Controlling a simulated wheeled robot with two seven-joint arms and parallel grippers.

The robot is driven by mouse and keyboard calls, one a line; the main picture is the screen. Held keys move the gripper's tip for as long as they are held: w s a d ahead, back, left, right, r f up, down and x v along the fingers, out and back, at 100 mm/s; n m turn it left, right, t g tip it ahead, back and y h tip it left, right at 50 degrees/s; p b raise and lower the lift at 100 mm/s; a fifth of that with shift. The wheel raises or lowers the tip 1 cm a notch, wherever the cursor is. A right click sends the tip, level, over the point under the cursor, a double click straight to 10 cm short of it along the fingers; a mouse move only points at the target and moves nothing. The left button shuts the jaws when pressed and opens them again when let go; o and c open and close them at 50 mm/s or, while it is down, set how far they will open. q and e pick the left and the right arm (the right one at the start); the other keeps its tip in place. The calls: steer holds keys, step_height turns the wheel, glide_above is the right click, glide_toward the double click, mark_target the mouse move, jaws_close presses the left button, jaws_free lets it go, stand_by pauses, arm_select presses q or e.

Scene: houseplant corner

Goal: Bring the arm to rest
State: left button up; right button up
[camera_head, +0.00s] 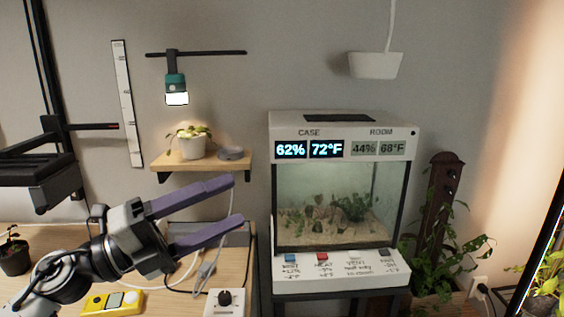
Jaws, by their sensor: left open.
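My left gripper (238,201) comes in from the lower left on its arm. Its two long purple fingers are spread apart and point to the right, with nothing between them. In the picture it lies below the wooden wall shelf and left of the glass plant case. My right gripper does not show.
A glass case (336,205) with readouts stands on a dark stand at centre right. A wooden shelf (170,161) holds a white potted plant (192,146). A yellow device (111,303) and a white knob box (224,301) sit on the wooden table (50,238). A tall plant (440,245) stands right.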

arm_select(q)
steer(key=s+a+f+n+t+y, duration=0.15)
steer(key=f+n+y, duration=0.25)
steer(key=f+n, duration=0.45)
steer(key=a+f+n+t+y, duration=0.3)
steer(key=f+n+y, duration=0.1)
steer(key=f+n, duration=0.4)
steer(key=s+a+f+n+t+y, duration=0.1)
steer(key=a+f+n+t+y, duration=0.2)
steer(key=f+n, duration=0.55)
steer(key=s+f+n+g+y, duration=0.4)
steer(key=s+f+n+g, duration=0.2)
steer(key=s+f, duration=1.6)
step_height(320, 180, down, 4)
steer(key=g, duration=0.2)
steer(key=shift+d+r+n+g+y, duration=0.15)
steer(key=shift+d+n+g+y, duration=0.15)
steer(key=shift+n+g+y, duration=0.1)
